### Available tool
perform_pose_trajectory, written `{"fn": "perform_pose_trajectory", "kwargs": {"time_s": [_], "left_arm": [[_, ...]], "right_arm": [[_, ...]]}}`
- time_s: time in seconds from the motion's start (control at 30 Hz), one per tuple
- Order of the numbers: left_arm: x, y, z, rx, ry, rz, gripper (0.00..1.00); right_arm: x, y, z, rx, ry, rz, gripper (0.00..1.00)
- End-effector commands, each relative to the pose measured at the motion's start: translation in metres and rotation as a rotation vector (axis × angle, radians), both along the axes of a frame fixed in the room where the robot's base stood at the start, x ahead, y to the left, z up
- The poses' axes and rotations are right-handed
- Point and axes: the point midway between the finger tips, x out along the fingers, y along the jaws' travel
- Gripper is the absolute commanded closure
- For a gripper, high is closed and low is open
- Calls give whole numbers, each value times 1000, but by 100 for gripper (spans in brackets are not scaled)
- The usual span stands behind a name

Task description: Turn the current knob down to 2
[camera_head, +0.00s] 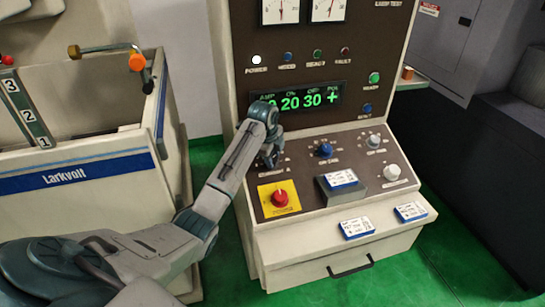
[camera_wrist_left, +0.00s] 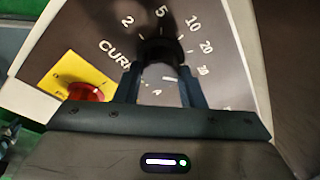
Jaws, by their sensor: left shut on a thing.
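The dark current knob (camera_wrist_left: 160,48) sits on the brown sloped panel, with a scale reading 2, 5, 10, 20 and 30 around it in the left wrist view. My left gripper (camera_wrist_left: 160,82) is shut on this knob, one finger on each side. Its setting is hard to read because the knob is dark and partly covered. In the head view my left gripper (camera_head: 268,163) reaches down to the panel's left part and hides the knob. The green display (camera_head: 309,98) shows 20, 30 and a plus; my arm partly covers the AMP figure. My right gripper is not in view.
A red stop button (camera_head: 280,199) on a yellow plate lies just below the gripper. A blue knob (camera_head: 325,150), two pale knobs (camera_head: 392,172) and a raised block with a card (camera_head: 341,179) lie to the right. A Larkvolt tank (camera_head: 80,190) stands at left.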

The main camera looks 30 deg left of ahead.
Motion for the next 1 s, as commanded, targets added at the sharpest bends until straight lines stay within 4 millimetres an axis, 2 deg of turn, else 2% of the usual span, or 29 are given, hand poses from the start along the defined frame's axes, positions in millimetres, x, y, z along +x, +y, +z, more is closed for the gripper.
{"fn": "perform_pose_trajectory", "kwargs": {"time_s": [1.0], "left_arm": [[-1,-1,0,-203,-239,857,87]], "right_arm": [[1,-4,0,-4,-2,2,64]]}}
